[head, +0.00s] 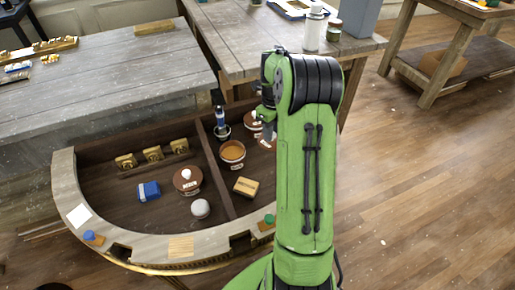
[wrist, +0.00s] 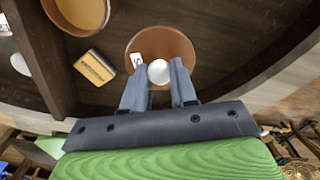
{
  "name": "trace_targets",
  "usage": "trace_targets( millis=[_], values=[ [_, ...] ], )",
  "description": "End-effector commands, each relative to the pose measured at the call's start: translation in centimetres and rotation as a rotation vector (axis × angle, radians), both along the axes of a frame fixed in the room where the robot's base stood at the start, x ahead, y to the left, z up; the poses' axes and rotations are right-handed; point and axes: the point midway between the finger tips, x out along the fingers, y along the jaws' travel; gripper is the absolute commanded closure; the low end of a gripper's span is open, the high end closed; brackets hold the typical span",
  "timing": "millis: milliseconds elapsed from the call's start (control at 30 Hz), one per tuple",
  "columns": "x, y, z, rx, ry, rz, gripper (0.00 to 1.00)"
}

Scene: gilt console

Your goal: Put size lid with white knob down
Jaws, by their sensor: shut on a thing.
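In the wrist view my gripper (wrist: 160,66) is shut on the white knob (wrist: 158,73) of a round brown lid (wrist: 178,42). A white label lies on the lid at the left of the knob; its text is only partly readable. The lid is over the compartment right of the divider; its height above the floor is unclear. In the head view my gripper (head: 269,126) is mostly hidden by my green arm, and the held lid cannot be made out clearly. Another brown lid with a white knob (head: 187,181) lies left of the divider.
An open orange-brown pot (head: 232,151) and a yellow block (head: 246,186) stand right of the divider (head: 213,163). A brown labelled item (head: 252,119) and a blue-handled tool (head: 220,117) are behind. A blue block (head: 148,191) and white ball (head: 200,209) lie left. A curved rim borders the tray.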

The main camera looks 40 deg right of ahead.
Motion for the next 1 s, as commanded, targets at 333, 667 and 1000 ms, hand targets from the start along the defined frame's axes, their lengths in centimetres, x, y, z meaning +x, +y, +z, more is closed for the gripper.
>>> trace_targets(
  millis=[333, 667, 1000],
  values=[
    [-0.1, 0.0, -5.6, 0.002, 0.003, 0.0, 1.0],
    [-0.1, 0.0, -10.2, -0.001, 0.0, -0.001, 1.0],
    [-0.1, 0.0, -10.3, 0.0, 0.0, 0.0, 0.61]
  ],
)
